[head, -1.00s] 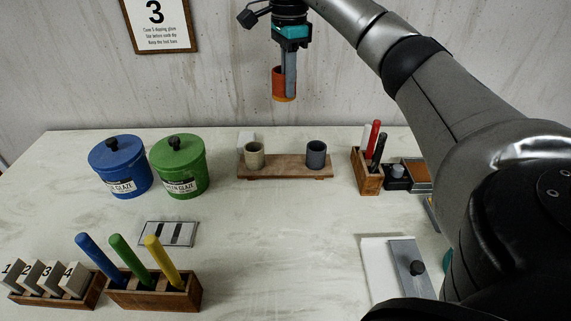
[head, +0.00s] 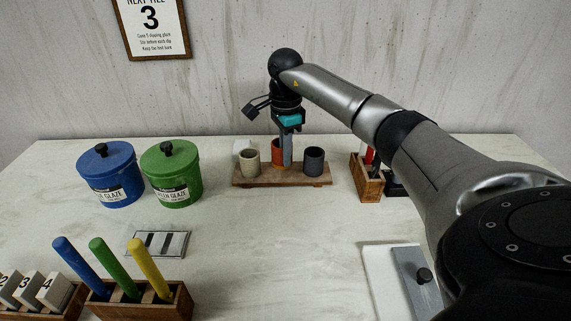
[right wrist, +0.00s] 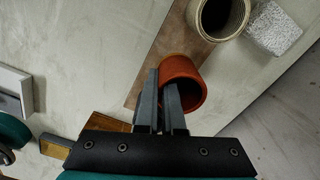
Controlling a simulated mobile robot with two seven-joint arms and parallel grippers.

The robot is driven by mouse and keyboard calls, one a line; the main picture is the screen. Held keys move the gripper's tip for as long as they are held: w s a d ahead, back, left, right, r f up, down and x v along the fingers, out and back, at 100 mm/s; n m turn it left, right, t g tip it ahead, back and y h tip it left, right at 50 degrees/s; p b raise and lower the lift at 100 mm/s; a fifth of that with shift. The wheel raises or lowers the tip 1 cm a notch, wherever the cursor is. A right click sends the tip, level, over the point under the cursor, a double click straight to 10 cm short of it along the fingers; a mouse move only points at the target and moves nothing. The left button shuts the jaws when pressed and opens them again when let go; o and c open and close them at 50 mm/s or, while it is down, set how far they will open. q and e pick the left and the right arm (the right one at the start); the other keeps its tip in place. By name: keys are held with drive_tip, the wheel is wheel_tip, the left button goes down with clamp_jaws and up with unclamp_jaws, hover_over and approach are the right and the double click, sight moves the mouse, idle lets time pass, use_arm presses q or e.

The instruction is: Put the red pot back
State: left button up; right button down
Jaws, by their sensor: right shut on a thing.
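The red pot (head: 277,148) is an orange-red cup at the middle of a low wooden board (head: 255,180), between a beige pot (head: 249,162) and a dark grey pot (head: 314,161). My right gripper (head: 285,158) points down from above and is shut on the red pot's wall. In the right wrist view the red pot (right wrist: 187,72) is held upright between the fingers over the board (right wrist: 165,45). I cannot tell whether its base touches the board. The beige pot (right wrist: 222,14) is close beside it. My left gripper is not in view.
Blue (head: 110,178) and green (head: 172,178) lidded glaze jars stand to the left. A wooden tool holder (head: 366,180) stands right of the board. A block with three coloured sticks (head: 140,298) is at front left. The middle of the table is clear.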

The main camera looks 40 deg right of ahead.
wheel_tip(320, 180, down, 3)
drive_tip(key=shift+r, duration=0.2)
drive_tip(key=shift+f, duration=0.1)
drive_tip(key=c, duration=1)
unclamp_jaws()
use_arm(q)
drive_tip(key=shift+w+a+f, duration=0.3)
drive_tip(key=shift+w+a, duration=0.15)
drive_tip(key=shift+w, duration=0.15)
